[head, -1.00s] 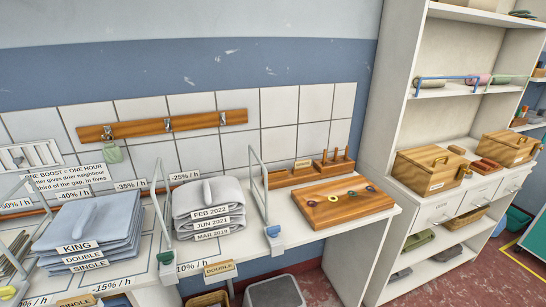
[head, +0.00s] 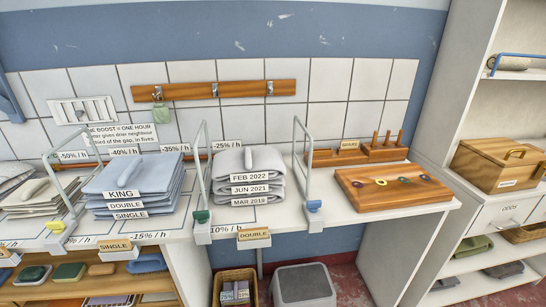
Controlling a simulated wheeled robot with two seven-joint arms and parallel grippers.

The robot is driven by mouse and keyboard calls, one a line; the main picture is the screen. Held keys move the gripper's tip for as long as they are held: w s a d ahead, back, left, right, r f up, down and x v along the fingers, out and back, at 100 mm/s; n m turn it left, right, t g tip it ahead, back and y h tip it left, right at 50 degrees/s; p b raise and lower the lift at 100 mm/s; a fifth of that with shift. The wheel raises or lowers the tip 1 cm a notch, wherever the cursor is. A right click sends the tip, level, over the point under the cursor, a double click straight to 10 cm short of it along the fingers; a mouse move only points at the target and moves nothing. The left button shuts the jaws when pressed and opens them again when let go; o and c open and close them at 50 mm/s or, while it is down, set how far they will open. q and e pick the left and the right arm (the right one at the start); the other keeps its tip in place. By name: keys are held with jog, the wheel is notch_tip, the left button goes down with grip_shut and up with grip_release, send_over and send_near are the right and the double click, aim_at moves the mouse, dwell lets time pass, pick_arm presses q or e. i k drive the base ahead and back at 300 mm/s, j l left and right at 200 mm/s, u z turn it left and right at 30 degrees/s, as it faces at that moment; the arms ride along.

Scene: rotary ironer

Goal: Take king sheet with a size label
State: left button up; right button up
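A stack of folded blue sheets (head: 131,183) lies on the white counter at the left. Its front labels read KING (head: 121,194) at the top, then DOUBLE and SINGLE below. The top blue sheet has a raised rounded fold on it. A stack of folded grey sheets (head: 248,178) to its right carries the labels FEB 2022, JUN 2021 and MAR 2019. Neither of my grippers shows in the head view.
Upright metal frames stand beside the stacks, with a green clip (head: 201,216) and a blue one (head: 314,206) at their feet. A wooden board with coloured rings (head: 392,187) lies at the right. More folded cloths (head: 40,197) lie at far left. A grey stool (head: 303,287) stands below the counter.

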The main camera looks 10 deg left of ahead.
aim_at(156, 176)
jog(key=u, duration=1.3)
